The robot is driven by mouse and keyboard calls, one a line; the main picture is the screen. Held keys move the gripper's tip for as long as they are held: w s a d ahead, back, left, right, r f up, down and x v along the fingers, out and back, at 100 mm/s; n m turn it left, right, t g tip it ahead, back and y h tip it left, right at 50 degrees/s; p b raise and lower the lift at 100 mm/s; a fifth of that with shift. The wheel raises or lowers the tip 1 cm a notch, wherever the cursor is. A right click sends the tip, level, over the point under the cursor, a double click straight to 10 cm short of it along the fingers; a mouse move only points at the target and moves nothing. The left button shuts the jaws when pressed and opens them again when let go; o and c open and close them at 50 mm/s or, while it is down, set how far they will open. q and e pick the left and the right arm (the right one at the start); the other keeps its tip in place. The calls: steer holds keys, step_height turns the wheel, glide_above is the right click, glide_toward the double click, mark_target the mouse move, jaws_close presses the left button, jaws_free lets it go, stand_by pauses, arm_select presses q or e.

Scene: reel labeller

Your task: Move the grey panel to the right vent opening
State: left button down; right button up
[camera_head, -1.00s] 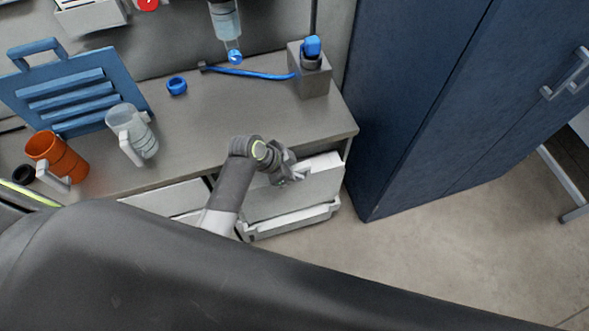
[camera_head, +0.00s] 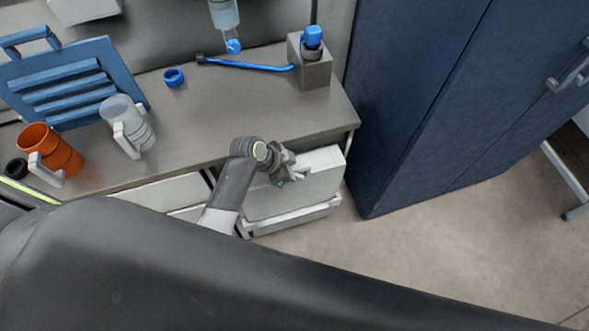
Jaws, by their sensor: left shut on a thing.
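My left gripper (camera_head: 289,167) is at the top edge of a light grey drawer front (camera_head: 300,192), under the right end of the counter. It is shut on that edge, though its fingertips are small and partly hidden by the wrist. I cannot make out a separate grey panel in this view. A blue slatted panel (camera_head: 68,84) with a handle leans at the back left of the counter. No vent opening can be made out. My right gripper is not in view.
The grey counter (camera_head: 225,115) holds an orange mug (camera_head: 55,150), a clear mug (camera_head: 132,125), a blue ring (camera_head: 174,77), a blue tube (camera_head: 245,65) and a grey block (camera_head: 313,72). A dark blue cabinet (camera_head: 420,100) stands right of the counter. Floor (camera_head: 460,235) is clear in front of it.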

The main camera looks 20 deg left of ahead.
arm_select(q)
steer(key=shift+f+b, duration=0.95)
steer(key=shift+f, duration=0.55)
steer(key=c, duration=1.3)
jaws_free()
steer(key=shift+o, duration=0.5)
steer(key=shift+f, duration=0.1)
steer(key=v, duration=1.7)
steer(key=shift+r, duration=0.3)
